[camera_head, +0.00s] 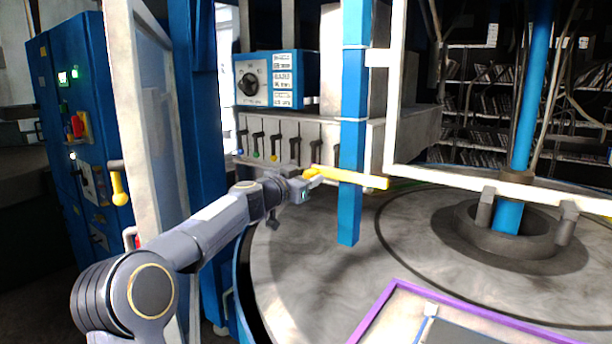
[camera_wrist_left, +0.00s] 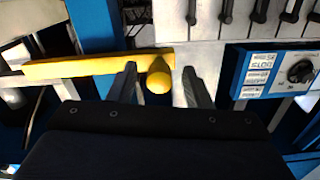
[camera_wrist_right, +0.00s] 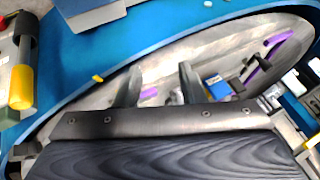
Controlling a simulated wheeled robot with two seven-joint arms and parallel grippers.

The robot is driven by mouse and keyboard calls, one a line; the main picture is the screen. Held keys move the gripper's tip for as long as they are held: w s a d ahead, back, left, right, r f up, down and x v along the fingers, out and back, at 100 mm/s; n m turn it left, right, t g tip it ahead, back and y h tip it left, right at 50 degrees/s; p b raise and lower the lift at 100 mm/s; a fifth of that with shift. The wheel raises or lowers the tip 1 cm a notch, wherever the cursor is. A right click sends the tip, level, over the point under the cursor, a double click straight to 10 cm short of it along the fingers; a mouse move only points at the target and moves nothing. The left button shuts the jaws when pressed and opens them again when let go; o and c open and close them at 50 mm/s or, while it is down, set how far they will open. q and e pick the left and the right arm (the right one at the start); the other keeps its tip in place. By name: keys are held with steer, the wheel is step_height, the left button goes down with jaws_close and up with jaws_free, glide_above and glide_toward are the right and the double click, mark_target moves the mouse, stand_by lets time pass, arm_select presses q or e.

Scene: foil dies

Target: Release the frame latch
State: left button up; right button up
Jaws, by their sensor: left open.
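A yellow latch bar (camera_head: 350,178) lies across the blue post of the white frame in the head view, with its knob end at the left. In the left wrist view the bar (camera_wrist_left: 85,66) runs leftward and its rounded yellow knob (camera_wrist_left: 158,78) shows between the two fingers. My left gripper (camera_head: 309,184) is at the knob end, its fingers (camera_wrist_left: 160,72) apart on either side of the knob. Whether a finger touches it, I cannot tell. My right gripper (camera_wrist_right: 158,78) is open, with nothing seen between its fingers, and is outside the head view.
The white frame (camera_head: 396,100) stands over a round grey table (camera_head: 310,270). A blue control box (camera_head: 270,80) with a dial sits above several levers (camera_head: 275,140). A blue cabinet (camera_head: 75,130) is at the left. A purple-edged frame (camera_head: 372,315) lies at the front.

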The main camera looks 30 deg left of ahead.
arm_select(q)
jaws_close()
stand_by(0.3)
steer(key=d+r+m+b, duration=0.7)
steer(key=r+m+b, duration=0.1)
steer(key=m, duration=0.9)
steer(key=shift+s+d, duration=0.2)
steer(key=shift+s, duration=0.05)
stand_by(0.6)
